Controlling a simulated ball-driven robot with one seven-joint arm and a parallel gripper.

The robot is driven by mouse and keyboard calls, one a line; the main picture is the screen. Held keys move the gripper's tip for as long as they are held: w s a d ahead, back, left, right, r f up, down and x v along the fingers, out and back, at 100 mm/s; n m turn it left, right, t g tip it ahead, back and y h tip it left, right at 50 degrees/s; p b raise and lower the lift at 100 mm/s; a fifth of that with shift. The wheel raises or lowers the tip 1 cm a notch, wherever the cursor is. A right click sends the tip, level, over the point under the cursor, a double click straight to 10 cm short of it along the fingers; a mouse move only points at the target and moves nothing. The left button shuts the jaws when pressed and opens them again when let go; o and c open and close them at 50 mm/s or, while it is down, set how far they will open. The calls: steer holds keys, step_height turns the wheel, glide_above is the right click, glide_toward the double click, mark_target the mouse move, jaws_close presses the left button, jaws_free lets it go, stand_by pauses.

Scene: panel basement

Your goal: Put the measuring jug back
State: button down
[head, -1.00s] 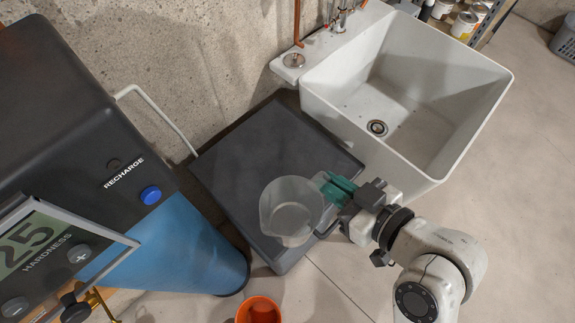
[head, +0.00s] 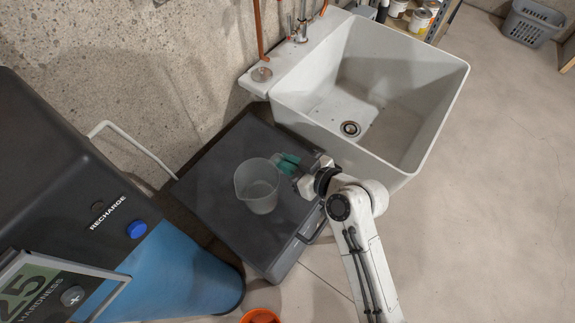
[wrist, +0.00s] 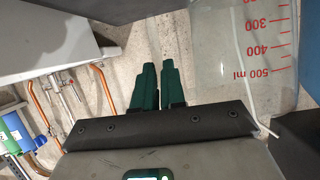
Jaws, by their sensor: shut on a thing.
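The clear measuring jug (head: 258,186) is upright over the dark grey box (head: 212,172) beside the sink. I cannot tell whether its base touches the box top. My gripper (head: 287,163) is at the jug's right side with its green fingers shut on the jug. In the wrist view the green fingers (wrist: 158,88) are close together, and the jug (wrist: 245,50) with its red millilitre scale is at the right. The gripped part of the jug is not clearly visible.
A white sink (head: 440,105) stands right of the box. A blue and black softener unit (head: 185,262) is at the left, with a white pipe (head: 140,148) behind it. An orange container (head: 261,316) is at the bottom edge. Open floor (head: 500,190) lies to the right.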

steer(key=shift+f, duration=1.05)
steer(key=shift+f, duration=0.2)
steer(key=c, duration=1.2)
jaws_free()
steer(key=shift+r, duration=0.2)
steer(key=b+v, duration=0.1)
steer(key=v, duration=1.1)
steer(key=shift+b, duration=0.35)
steer(key=shift+d, duration=0.15)
steer(key=s+d+f+m+g+h, duration=0.4)
steer(key=s+d+m+h, duration=0.1)
steer(key=s+d, duration=0.4)
steer(key=s+d+f+m+g+h, duration=0.4)
steer(key=s+d+h, duration=0.1)
steer(key=s+d, duration=0.4)
steer(key=shift+s+f+m, duration=0.35)
steer(key=shift+s+m, duration=0.05)
steer(key=shift+s, duration=0.8)
